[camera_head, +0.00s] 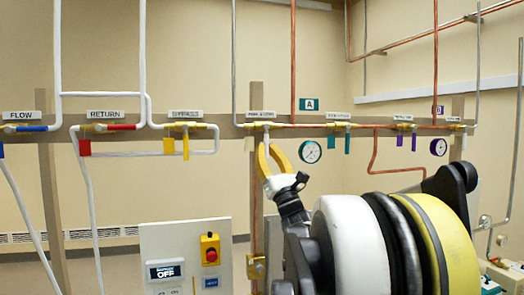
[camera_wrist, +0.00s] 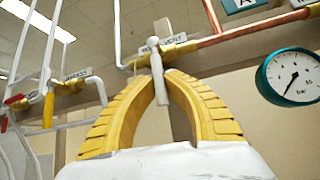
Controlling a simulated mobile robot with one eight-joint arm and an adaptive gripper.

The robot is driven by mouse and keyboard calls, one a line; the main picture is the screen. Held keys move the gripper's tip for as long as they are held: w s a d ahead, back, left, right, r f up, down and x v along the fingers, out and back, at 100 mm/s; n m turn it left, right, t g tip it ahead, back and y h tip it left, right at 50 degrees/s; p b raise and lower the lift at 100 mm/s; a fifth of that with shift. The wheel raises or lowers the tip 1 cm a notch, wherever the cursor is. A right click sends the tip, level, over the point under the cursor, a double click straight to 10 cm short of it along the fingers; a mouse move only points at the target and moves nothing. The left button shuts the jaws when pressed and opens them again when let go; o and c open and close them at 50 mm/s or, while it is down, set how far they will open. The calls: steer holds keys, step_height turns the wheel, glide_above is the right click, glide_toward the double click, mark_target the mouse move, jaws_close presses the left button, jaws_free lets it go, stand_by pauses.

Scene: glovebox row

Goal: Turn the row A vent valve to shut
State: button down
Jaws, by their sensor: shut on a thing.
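The row A vent valve is a brass body (camera_wrist: 180,49) on the copper pipe, with a pale grey lever (camera_wrist: 158,75). Its label above is hard to read. The lever hangs down, roughly across the pipe run, between my gripper's yellow fingers. My gripper (camera_wrist: 160,82) reaches up from below and is shut on the lever, its fingertips just under the valve body. In the head view my gripper (camera_head: 268,150) is below the valve's label (camera_head: 262,113), and my arm hides part of the wall below. A teal sign A (camera_head: 309,104) is above right.
A teal-rimmed gauge (camera_head: 310,152) is close to the right of my gripper. Teal (camera_head: 347,144) and purple (camera_head: 414,142) handles hang farther right. A yellow-handled bypass valve (camera_head: 186,147) is to the left. A panel with a red button (camera_head: 211,256) stands below left.

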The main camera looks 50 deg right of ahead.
steer(key=c, duration=1.4)
jaws_free()
steer(key=shift+c, duration=0.2)
steer(key=v, duration=1.2)
